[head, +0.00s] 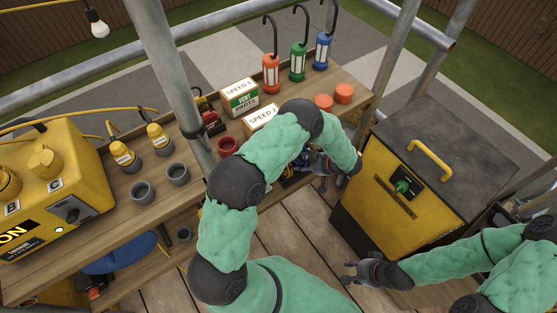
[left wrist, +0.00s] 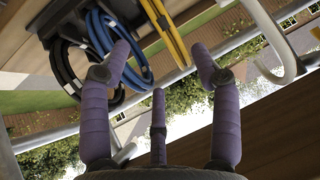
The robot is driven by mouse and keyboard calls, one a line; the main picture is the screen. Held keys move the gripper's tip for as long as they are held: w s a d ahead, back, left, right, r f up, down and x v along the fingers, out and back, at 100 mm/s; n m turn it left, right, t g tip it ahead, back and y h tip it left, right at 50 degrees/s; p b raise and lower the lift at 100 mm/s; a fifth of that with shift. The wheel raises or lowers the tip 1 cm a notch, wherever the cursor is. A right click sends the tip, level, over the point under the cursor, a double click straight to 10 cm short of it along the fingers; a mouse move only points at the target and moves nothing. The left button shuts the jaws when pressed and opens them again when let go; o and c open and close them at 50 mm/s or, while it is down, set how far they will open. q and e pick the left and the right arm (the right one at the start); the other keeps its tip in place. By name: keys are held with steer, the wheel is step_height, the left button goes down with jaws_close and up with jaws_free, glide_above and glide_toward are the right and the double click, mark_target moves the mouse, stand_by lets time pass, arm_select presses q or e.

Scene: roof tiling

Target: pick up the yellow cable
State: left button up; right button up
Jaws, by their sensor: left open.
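In the left wrist view, a yellow cable (left wrist: 172,30) hangs down from the top edge, just beyond and between the fingertips of my left gripper (left wrist: 162,58). The gripper is open, its purple fingers spread, with nothing between them. Beside the cable, to the left, hang a blue cable coil (left wrist: 108,40) and a black cable coil (left wrist: 62,65). In the head view my left gripper (head: 318,163) is at the bench's front edge, partly hidden by its arm; the hanging yellow cable is not clear there. My right gripper (head: 358,270) is open and empty over the floor.
The wooden bench (head: 345,70) carries red, green and blue lanterns, a SPEED 1 box (head: 240,95), grey cups and a yellow power box (head: 45,185) with thin yellow cords. A yellow cabinet (head: 400,190) stands right of my left gripper. Metal poles (head: 168,80) cross the space.

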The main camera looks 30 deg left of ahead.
arm_select(q)
steer(key=b+x, duration=0.1)
steer(key=x, duration=0.2)
steer(key=a+r+b+x, duration=0.1)
steer(key=x, duration=0.3)
steer(key=b+x, duration=0.2)
steer(key=x, duration=0.1)
steer(key=shift+w+a+f, duration=0.1)
steer(key=shift+w+a, duration=0.1)
steer(key=shift+a, duration=0.25)
jaws_close()
